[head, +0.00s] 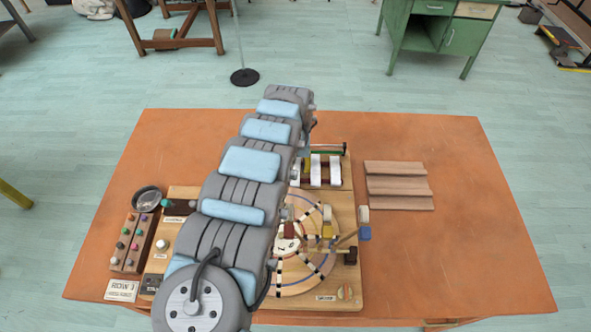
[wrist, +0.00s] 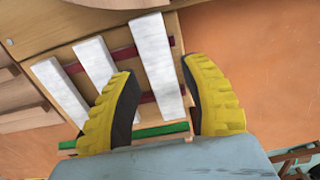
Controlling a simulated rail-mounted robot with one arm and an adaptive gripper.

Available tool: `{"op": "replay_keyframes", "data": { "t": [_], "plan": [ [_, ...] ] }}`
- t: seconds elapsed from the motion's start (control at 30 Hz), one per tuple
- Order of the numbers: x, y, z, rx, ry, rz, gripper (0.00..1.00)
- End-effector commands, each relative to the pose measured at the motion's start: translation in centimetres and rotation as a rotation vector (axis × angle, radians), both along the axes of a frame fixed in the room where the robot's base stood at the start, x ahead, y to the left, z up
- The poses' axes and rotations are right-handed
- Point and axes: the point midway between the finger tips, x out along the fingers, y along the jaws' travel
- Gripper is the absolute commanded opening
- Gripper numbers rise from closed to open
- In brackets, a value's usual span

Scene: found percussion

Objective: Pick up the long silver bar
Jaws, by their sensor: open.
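Three pale silver bars lie side by side across dark red rails on a wooden frame. In the wrist view, the rightmost bar (wrist: 151,42) looks longest, the middle bar (wrist: 96,62) is shorter, and the left bar (wrist: 60,92) looks shortest. My gripper (wrist: 160,67) is open, with its yellow fingers on either side of the longest bar. I cannot tell how far the fingertips are above the frame. In the head view, bars (head: 335,170) show just right of my arm, which hides my gripper and part of the frame.
A green rod (wrist: 160,130) lies past the bars' ends. A round wooden wheel board (head: 300,275) is in front of the bars. Stepped wooden slats (head: 398,185) lie right of them. A peg block (head: 132,243) and metal bowl (head: 147,199) are at left. The orange table's right side (head: 470,240) is clear.

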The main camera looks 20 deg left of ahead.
Motion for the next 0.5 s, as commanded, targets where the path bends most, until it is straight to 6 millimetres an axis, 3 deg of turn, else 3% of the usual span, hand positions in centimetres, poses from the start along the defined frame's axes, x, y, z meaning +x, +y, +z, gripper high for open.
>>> {"op": "replay_keyframes", "data": {
  "t": [0.2,0.47,0.5],
  "plan": [
    [0.1,-0.1,-1.8,0.000,-0.001,-0.001,0.46],
    [0.0,0.0,-1.9,0.001,-0.001,-0.001,0.46],
    [0.0,0.0,-1.9,0.001,-0.001,-0.001,0.40]
  ]
}}
